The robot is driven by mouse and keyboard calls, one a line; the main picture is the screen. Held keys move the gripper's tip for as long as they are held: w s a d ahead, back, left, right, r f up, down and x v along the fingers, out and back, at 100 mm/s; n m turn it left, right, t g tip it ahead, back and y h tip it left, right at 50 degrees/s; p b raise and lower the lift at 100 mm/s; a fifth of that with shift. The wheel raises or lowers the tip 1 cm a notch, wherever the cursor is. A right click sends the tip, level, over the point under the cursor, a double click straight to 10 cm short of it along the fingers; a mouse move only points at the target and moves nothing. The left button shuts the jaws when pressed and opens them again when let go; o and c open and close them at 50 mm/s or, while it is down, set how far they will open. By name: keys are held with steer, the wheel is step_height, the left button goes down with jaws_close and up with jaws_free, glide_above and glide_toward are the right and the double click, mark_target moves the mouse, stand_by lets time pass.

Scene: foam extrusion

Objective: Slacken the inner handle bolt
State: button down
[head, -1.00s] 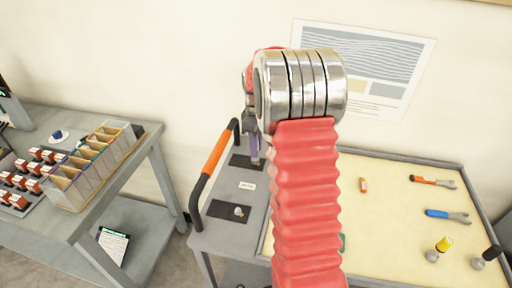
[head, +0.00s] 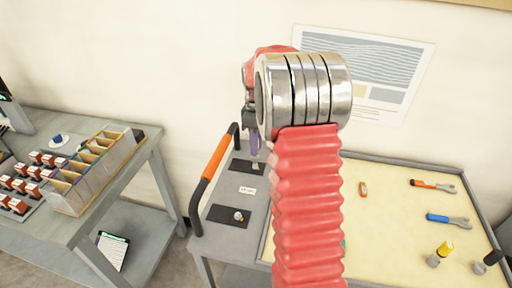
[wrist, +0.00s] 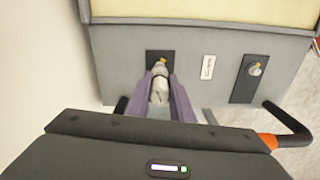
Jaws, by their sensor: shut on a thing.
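My gripper (wrist: 160,90) has purple fingers that are closed around a grey metal bolt (wrist: 159,72) with a yellow mark. The bolt stands on a dark plate at the far end of the grey cart side; in the head view my gripper (head: 254,150) reaches down to that plate (head: 240,166). A second bolt (head: 238,215) with a yellow mark stands free on the nearer dark plate; it shows at the right in the wrist view (wrist: 255,69). The black handle with an orange grip (head: 216,156) runs along the cart edge beside both plates. The fingers hide part of the held bolt.
A small white label (head: 247,190) lies between the plates. The cream tabletop (head: 400,205) holds an orange wrench (head: 433,185), a blue wrench (head: 447,218) and a yellow-topped piece (head: 440,254). A bench with sorting bins (head: 95,180) stands left.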

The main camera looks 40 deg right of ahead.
steer(key=shift+r, duration=0.85)
steer(key=shift+r, duration=0.1)
steer(key=shift+r, duration=4.4)
